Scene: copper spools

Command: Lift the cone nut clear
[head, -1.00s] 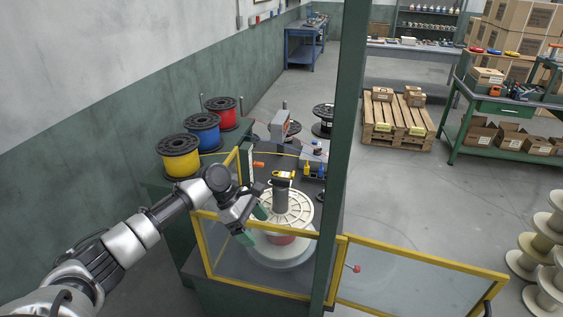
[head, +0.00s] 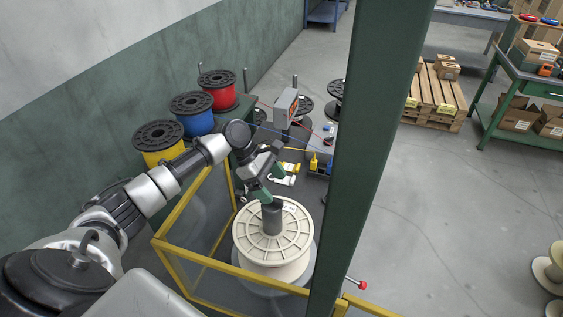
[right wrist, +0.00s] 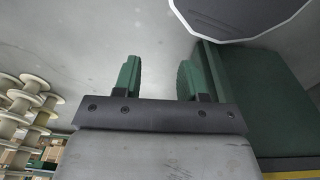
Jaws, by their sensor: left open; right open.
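The cone nut (head: 272,216) looks like a dark grey cylinder standing upright at the hub of a large cream spool (head: 246,240) in the head view. My left gripper (head: 270,182) is open just above and behind the nut in the picture, its green fingers apart. One fingertip overlaps the nut's top edge; I cannot tell whether it touches. Nothing shows between the fingers. My right gripper (right wrist: 160,80) is open and empty in the right wrist view, away from the nut.
A yellow-framed guard (head: 215,267) surrounds the spool, and a green post (head: 365,150) stands close on its right. Yellow, blue (head: 191,112) and red (head: 217,90) wire spools sit at the left. A grey box (head: 286,108) stands behind.

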